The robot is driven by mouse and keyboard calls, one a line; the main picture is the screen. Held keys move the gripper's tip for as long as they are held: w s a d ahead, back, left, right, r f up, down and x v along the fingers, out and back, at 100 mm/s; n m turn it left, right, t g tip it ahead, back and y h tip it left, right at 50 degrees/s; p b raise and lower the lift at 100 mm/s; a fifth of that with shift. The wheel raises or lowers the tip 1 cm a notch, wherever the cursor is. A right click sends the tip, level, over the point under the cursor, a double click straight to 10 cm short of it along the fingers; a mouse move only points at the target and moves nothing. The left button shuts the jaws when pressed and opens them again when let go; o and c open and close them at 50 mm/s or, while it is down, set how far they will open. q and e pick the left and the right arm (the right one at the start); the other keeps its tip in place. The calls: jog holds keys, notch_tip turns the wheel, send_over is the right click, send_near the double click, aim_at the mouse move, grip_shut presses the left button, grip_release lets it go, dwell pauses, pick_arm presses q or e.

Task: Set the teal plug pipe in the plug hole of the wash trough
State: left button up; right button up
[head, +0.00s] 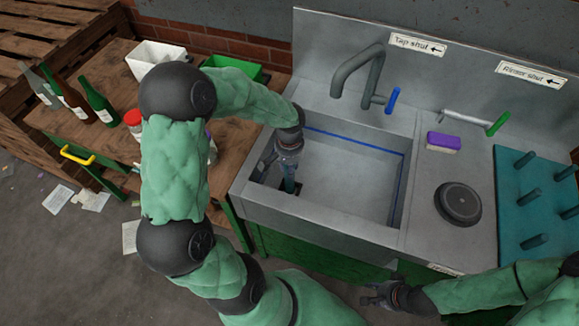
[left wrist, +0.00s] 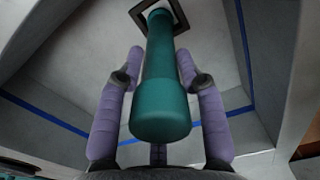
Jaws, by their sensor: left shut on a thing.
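The teal plug pipe (left wrist: 162,85) is between the purple fingers of my left gripper (left wrist: 160,82), which is shut on it. In the left wrist view its far end overlaps the dark square plug hole (left wrist: 138,14); I cannot tell how far in it sits. In the head view my left gripper (head: 287,160) is low inside the left end of the wash trough (head: 345,180). The pipe (head: 289,186) shows below it, upright at the dark plug hole (head: 296,194). My right gripper (head: 372,294) is open and empty in front of the sink unit.
A grey tap (head: 360,70) with a blue handle (head: 393,100) stands behind the trough. On the right are a purple brush (head: 443,142), a black disc (head: 458,203) and a teal peg board (head: 530,205). Bottles (head: 75,100) and bins stand on the wooden bench at left.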

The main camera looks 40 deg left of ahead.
pick_arm(q)
jog(key=shift+f+b, duration=0.4)
jog(key=shift+f, duration=0.15)
dwell(0.4)
jog(key=o, duration=1.1)
jog(key=shift+c, duration=0.2)
notch_tip(320, 180, up, 12)
jog(key=shift+r, duration=0.1)
